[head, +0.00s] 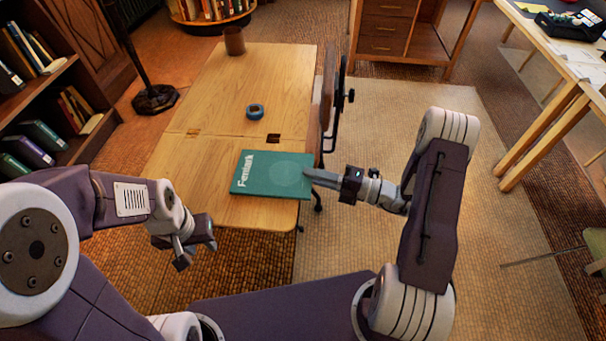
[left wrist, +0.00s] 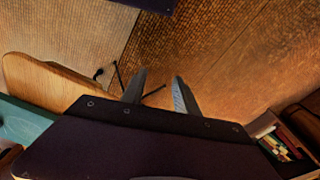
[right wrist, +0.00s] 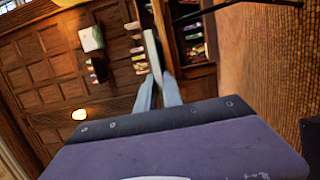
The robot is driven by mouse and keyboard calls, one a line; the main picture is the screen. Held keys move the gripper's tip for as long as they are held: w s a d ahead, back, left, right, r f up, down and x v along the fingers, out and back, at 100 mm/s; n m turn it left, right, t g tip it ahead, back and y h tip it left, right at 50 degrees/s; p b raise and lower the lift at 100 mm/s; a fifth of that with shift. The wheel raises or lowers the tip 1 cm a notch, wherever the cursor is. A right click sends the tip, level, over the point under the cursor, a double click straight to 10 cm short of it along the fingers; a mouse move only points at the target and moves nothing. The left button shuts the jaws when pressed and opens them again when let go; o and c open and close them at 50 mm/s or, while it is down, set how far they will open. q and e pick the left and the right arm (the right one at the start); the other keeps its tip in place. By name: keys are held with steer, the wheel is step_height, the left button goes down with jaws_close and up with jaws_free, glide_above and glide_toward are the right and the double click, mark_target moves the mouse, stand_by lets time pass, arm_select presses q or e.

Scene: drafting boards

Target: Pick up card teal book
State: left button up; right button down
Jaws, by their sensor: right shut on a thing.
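The teal book (head: 272,175), with pale lettering and a round mark on its cover, lies flat, cover up, at the near right part of the wooden desk. My right gripper (head: 309,176) is shut on its right edge. I cannot tell whether the book touches the desk top or is slightly above it. In the right wrist view the book (right wrist: 152,58) shows edge-on as a thin strip between the fingers. In the left wrist view a teal part of it (left wrist: 22,122) shows at the left. My left gripper (head: 194,246) is open and empty, off the desk's near left corner.
The desk (head: 205,110) carries a blue tape roll (head: 255,111) and a brown cup (head: 234,41). A chair (head: 329,85) stands against its right side. A bookshelf (head: 75,90) is at the left, and another table (head: 555,110) at the right. The desk's middle is mostly clear.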

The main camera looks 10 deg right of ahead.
steer(key=s+d+r+p, duration=0.4)
steer(key=d+r+p, duration=0.1)
steer(key=d+r, duration=0.5)
steer(key=shift+d+r, duration=0.25)
steer(key=shift+d, duration=0.25)
